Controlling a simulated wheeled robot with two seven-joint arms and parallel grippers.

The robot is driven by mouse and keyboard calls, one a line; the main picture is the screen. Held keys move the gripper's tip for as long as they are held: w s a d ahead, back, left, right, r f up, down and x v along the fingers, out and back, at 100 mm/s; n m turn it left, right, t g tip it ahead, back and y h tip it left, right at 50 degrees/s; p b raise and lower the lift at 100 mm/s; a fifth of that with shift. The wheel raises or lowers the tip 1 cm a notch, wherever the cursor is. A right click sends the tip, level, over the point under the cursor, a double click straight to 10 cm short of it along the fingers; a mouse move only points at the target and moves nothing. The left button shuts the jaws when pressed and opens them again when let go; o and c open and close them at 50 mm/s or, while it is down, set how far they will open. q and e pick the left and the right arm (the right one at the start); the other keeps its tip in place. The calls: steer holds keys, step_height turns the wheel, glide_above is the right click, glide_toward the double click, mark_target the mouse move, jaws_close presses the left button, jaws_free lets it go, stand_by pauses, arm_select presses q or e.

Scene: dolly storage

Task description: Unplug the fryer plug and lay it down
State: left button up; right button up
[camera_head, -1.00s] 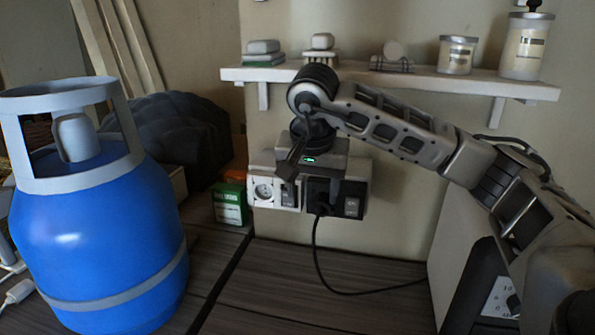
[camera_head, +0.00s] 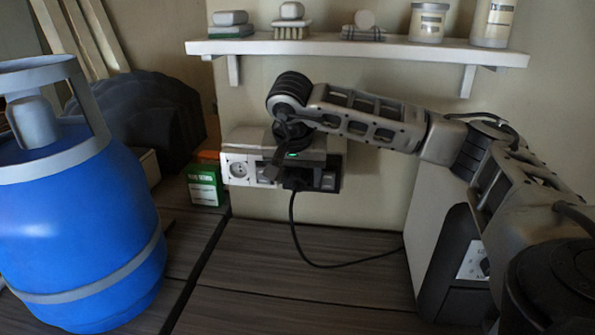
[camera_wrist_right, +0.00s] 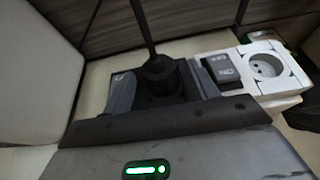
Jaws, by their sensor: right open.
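The black fryer plug (camera_head: 297,185) sits in the dark socket of the wall outlet block, and its cord (camera_head: 292,220) hangs down and runs right along the counter. In the right wrist view the plug (camera_wrist_right: 158,72) is upright in the picture, with its cord leading up. My right gripper (camera_head: 285,172) is at the outlet block, around or just in front of the plug. It is open, and a grey finger shows beside the plug in the wrist view; contact cannot be told. The fryer (camera_head: 455,262), with a dial, stands at the right, partly behind my arm. My left gripper is not in view.
A white socket (camera_head: 238,169) and a switch sit left of the plug. A shelf (camera_head: 350,47) with jars and brushes hangs above. A blue gas cylinder (camera_head: 80,220) and a green box (camera_head: 204,184) stand left. The counter (camera_head: 300,300) below is mostly clear.

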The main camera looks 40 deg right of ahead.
steer(key=c, duration=1.2)
steer(key=shift+s+a, duration=0.1)
steer(key=shift+a, duration=0.05)
steer(key=shift+s+a, duration=0.7)
steer(key=shift+a, duration=0.2)
steer(key=shift+s+a, duration=0.2)
steer(key=shift+s+a, duration=0.4)
steer(key=shift+a, duration=0.1)
